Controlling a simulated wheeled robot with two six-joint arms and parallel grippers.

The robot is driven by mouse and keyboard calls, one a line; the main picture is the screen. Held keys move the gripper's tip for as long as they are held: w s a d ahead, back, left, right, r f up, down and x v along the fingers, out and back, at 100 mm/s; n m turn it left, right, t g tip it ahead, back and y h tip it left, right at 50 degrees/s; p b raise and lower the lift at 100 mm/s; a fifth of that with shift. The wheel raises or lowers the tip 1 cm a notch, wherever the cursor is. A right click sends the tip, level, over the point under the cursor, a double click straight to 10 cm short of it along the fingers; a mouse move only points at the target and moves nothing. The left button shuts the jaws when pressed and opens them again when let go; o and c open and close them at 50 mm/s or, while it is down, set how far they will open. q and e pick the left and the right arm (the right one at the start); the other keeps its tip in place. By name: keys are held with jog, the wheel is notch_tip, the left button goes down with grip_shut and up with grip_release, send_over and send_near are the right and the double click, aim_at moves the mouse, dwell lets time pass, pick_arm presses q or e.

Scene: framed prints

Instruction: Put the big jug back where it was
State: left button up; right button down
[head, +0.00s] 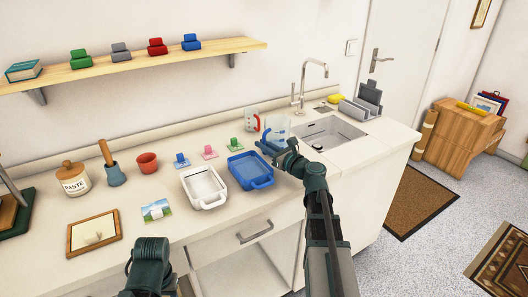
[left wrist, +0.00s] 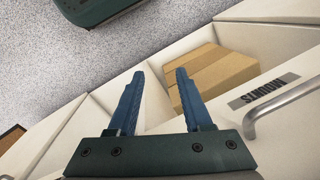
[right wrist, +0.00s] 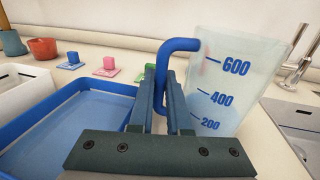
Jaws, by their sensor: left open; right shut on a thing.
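The big jug (right wrist: 228,85) is clear with a blue handle and blue marks up to 600. It also shows in the head view (head: 279,125), upright beside the sink's left side. My right gripper (head: 270,150) is shut on the jug's blue handle, and its fingers show in the right wrist view (right wrist: 166,90). I cannot tell whether the jug's base touches the counter. A jug with a red handle (head: 251,120) stands just left behind it. My left gripper (left wrist: 154,85) is open and empty above an open compartment, away from the jug.
A blue tray (head: 249,170) and a white tray (head: 204,186) sit left of the jug on the counter. The sink (head: 330,133) with its tap (head: 303,85) is to the right. A cardboard box (left wrist: 210,75) lies in the compartment below my left gripper.

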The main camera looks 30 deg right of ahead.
jog(key=shift+f, duration=0.15)
jog(key=c, duration=0.9)
grip_release()
jog(key=shift+r, duration=0.3)
jog(key=v, duration=1.2)
jog(key=shift+f, duration=0.1)
